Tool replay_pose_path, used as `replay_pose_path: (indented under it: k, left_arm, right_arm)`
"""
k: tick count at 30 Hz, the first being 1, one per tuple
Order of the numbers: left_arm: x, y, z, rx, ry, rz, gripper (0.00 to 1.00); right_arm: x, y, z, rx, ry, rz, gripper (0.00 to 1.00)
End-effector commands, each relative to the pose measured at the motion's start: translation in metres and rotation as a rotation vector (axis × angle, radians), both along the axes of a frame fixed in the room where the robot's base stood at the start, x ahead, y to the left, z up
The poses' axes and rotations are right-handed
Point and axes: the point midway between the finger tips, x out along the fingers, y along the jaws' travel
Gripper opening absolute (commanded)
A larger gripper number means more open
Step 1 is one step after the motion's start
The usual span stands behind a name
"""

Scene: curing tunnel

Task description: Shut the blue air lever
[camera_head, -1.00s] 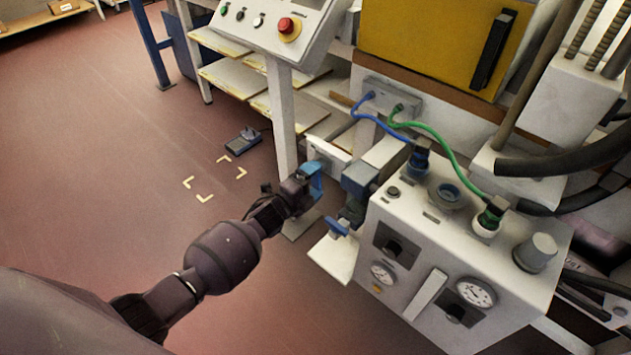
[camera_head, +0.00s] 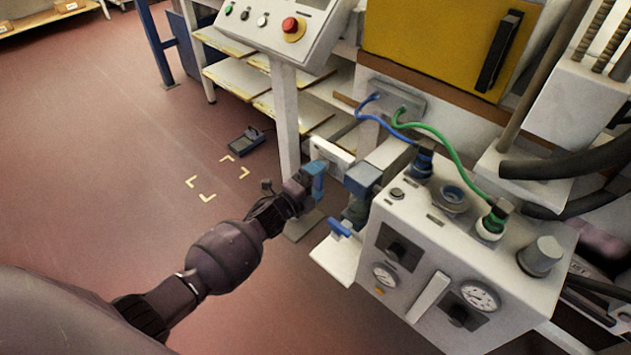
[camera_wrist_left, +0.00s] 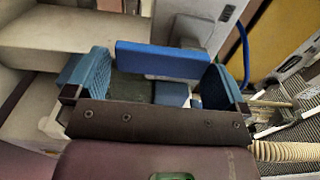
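The blue air lever (camera_head: 340,228) is a small blue handle on the valve at the left side of the white control box (camera_head: 440,235). In the left wrist view, a flat blue bar (camera_wrist_left: 163,60), apparently the lever, lies crosswise ahead of the palm, spanning most of the gap between the fingers. My left gripper (camera_head: 317,181) is open, its blue-padded fingers to the upper left of the lever in the head view. In the left wrist view, the gripper (camera_wrist_left: 158,66) shows no clear grip on the bar; contact cannot be told. My right gripper is not in view.
A blue-grey block (camera_head: 363,179) sits above the lever, and a white plate (camera_head: 335,262) is below it. A white post (camera_head: 284,120) carries the button panel (camera_head: 270,25) behind my gripper. Blue and green hoses (camera_head: 450,155) run above the box. The floor at left is mostly clear.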

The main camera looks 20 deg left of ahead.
Motion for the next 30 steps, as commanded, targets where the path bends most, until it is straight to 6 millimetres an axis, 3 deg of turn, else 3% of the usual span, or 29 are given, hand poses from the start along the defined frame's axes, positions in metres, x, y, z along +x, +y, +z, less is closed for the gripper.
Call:
replay_pose_path:
  k: [7, 21, 30]
  left_arm:
    - [-0.009, 0.004, 0.002, -0.001, -0.002, 0.001, 1.0]
    - [-0.081, 0.03, 0.002, -0.001, -0.002, 0.001, 1.0]
    - [-0.101, 0.037, 0.001, 0.0, -0.001, 0.0, 1.0]
  right_arm:
    - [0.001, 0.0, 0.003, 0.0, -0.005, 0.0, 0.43]
    - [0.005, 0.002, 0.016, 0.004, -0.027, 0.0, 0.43]
    - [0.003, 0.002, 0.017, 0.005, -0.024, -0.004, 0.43]
